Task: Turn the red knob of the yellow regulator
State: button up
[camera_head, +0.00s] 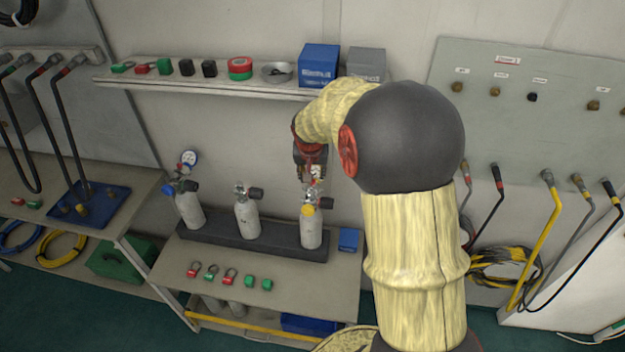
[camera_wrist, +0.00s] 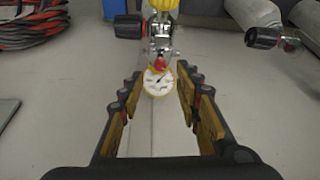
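The yellow regulator (camera_head: 309,209) sits on the valve of the rightmost grey cylinder (camera_head: 311,232) in the head view. In the wrist view its yellow body (camera_wrist: 164,5) is at the top edge, partly cut off. Its red knob (camera_wrist: 159,64) and yellow-rimmed gauge (camera_wrist: 158,81) lie between and just beyond my fingertips. My gripper (camera_wrist: 158,88) is open, with a finger on each side and a clear gap to the knob. In the head view my gripper (camera_head: 312,172) is just above the regulator, and the knob is hard to make out there.
Two other cylinders stand left in the same dark rack (camera_head: 275,243), one with a blue regulator (camera_head: 181,185). A shelf (camera_head: 215,85) with boxes and tapes runs behind my arm. Several tags and a blue box (camera_head: 348,240) lie on the bench. A black valve knob (camera_wrist: 128,27) is close by.

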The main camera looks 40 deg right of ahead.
aim_at(313, 183)
jog(key=x, duration=0.5)
jog(key=shift+b, duration=0.35)
jog(key=c, duration=0.3)
grip_shut()
